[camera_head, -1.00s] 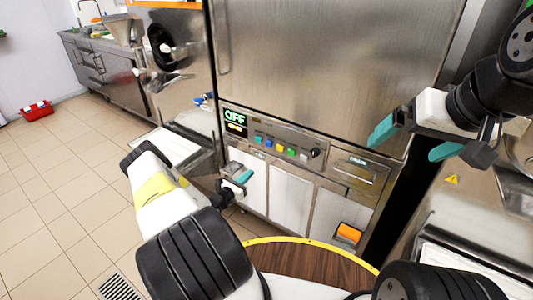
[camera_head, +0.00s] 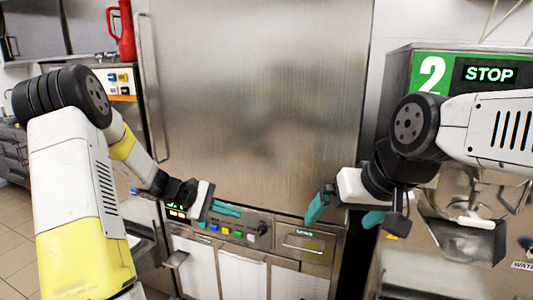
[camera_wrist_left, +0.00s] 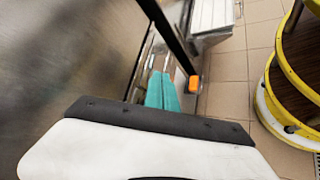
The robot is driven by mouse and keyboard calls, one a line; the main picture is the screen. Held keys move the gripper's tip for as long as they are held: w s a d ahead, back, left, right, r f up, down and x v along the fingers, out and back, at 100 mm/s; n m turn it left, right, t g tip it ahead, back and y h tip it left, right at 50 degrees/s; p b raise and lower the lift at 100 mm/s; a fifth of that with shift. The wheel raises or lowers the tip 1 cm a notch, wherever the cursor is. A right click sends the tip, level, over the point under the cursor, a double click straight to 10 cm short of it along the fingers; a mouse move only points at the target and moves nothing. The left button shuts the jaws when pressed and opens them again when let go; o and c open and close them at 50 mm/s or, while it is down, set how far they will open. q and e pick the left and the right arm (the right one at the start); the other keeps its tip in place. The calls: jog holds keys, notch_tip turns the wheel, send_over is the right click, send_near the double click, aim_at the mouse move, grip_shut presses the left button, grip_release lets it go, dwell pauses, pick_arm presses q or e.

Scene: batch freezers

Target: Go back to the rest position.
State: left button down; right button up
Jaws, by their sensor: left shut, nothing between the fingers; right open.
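My left gripper (camera_head: 226,209) is in front of the lower part of the big steel door, partly over the control panel. Its teal fingers are together and empty; they also show side by side in the left wrist view (camera_wrist_left: 162,90). My right gripper (camera_head: 345,212) is at the right, with its two teal fingers apart and nothing between them. It is in front of the steel cabinet's right edge. Both arms are raised in front of me, and neither gripper holds anything.
The steel freezer door (camera_head: 255,100) fills the middle. Its control panel (camera_head: 235,232) has several coloured buttons. A machine with a green "2" and STOP display (camera_head: 488,74) stands at the right. A red jug (camera_head: 122,30) is at the upper left. Tiled floor (camera_head: 14,240) shows at lower left.

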pick_arm(q)
jog(key=s+a+r+m+t+y, duration=0.1)
jog(key=s+r+m+y, duration=0.3)
jog(key=s+r, duration=0.4)
jog(key=s+a+r+m+t+y, duration=0.2)
jog(key=s+r+m+y, duration=0.3)
jog(key=s, duration=1.2)
jog(key=shift+s+a+r+m+y, duration=0.3)
jog(key=shift+a+r+m, duration=0.1)
jog(key=shift+r+m, duration=1.05)
jog(key=shift+r, duration=0.15)
